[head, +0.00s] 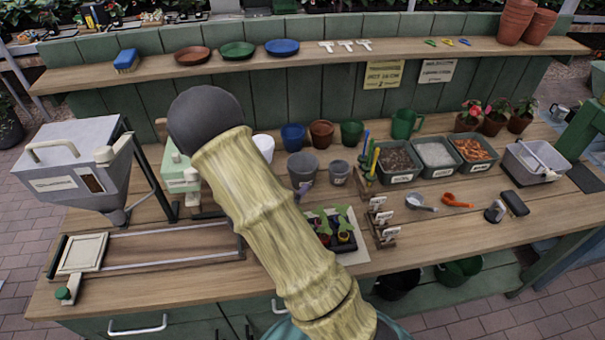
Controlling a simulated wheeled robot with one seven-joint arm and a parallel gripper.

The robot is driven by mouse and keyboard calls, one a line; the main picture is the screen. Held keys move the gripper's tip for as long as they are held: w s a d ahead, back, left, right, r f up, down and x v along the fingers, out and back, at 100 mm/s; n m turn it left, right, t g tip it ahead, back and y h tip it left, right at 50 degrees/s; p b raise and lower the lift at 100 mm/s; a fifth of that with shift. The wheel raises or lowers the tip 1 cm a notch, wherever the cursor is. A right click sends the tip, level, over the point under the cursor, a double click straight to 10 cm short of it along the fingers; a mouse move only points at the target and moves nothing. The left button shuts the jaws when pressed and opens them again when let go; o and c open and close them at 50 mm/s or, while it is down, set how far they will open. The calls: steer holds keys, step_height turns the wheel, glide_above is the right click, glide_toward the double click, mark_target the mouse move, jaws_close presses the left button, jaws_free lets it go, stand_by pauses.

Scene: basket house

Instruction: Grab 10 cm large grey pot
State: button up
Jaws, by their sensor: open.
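Two grey pots stand on the bench in the middle of the head view. The larger grey pot (302,168) is just right of my arm, upright, with a small purplish thing in front of its lower part. The smaller grey pot (339,173) stands to its right, a little apart. My yellowish arm with its dark round end crosses the view from the bottom centre to the upper left and covers part of the bench. My gripper's fingers do not show.
Behind the pots stand blue (293,136), brown (321,133) and green (352,132) pots. A seedling tray (334,228) lies in front. Filled grey bins (398,161) stand right, a hopper (79,166) left.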

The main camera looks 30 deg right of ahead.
mark_target(296, 173)
steer(key=p+x, duration=0.2)
steer(key=x, duration=0.7)
steer(key=shift+w, duration=0.15)
steer(key=shift+d+r, duration=0.1)
steer(key=shift+w+d+p, duration=0.25)
steer(key=shift+d+p, duration=0.05)
steer(key=shift+p, duration=0.1)
steer(key=x, duration=0.1)
steer(key=p+x, duration=0.1)
steer(key=x, duration=0.1)
steer(key=shift+w+d+r+p, duration=0.2)
steer(key=shift+d+p, duration=0.1)
steer(key=shift+p, duration=0.1)
steer(key=shift+w+d+f, duration=0.25)
steer(key=shift+w, duration=0.05)
steer(key=shift+c, duration=0.2)
steer(key=c, duration=0.7)
